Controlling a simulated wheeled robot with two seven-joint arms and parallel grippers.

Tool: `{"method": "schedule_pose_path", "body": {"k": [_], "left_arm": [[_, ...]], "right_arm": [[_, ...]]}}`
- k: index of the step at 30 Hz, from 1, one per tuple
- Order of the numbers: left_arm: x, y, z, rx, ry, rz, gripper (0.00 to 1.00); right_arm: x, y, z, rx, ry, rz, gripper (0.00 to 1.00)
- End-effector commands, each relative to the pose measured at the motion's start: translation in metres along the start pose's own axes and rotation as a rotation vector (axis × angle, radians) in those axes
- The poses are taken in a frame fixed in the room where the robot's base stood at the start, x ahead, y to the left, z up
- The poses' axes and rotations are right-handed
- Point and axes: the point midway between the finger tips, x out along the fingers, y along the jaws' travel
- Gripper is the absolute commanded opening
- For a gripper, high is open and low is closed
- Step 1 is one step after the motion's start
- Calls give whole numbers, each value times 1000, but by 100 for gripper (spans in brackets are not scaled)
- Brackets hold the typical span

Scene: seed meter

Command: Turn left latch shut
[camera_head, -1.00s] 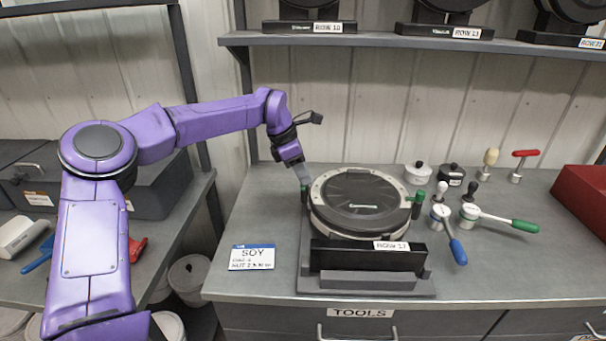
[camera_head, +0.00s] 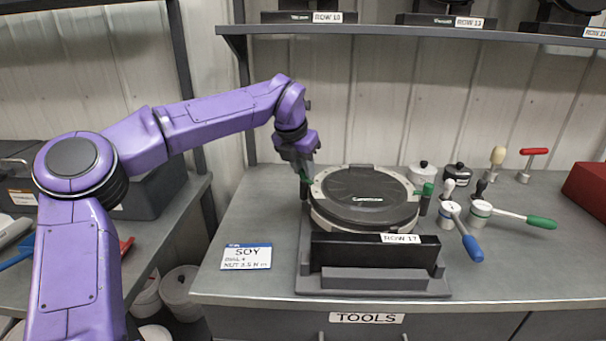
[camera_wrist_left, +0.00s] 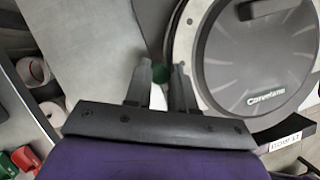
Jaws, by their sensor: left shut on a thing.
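The seed meter (camera_head: 362,196) is a round dark disc housing with a light rim, seated in a grey stand behind a black block labelled ROW 17. The left latch (camera_head: 304,176) has a green knob at the meter's left edge. My left gripper (camera_head: 303,168) is shut on it from above. In the left wrist view the green latch (camera_wrist_left: 161,74) shows between the fingertips of the left gripper (camera_wrist_left: 163,78), beside the meter's rim. The fingers hide part of the latch. The right latch (camera_head: 426,192), also green-topped, stands upright at the meter's right edge. My right gripper is not in view.
A SOY card (camera_head: 247,257) lies left of the stand. Blue-handled (camera_head: 464,236) and green-handled (camera_head: 512,214) tools, small knobbed pots (camera_head: 421,173) and a red-handled tool (camera_head: 533,160) are at the right. A shelf (camera_head: 420,33) overhangs the back.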

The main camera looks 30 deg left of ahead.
Motion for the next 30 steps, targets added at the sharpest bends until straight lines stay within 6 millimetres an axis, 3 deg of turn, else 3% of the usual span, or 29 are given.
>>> {"method": "schedule_pose_path", "body": {"k": [15, 30], "left_arm": [[0, -2, 2, -412, -6, 172, 0], [-1, -2, 2, -591, -5, 244, 0]], "right_arm": [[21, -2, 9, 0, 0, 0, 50], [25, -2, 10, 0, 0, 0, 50]]}}
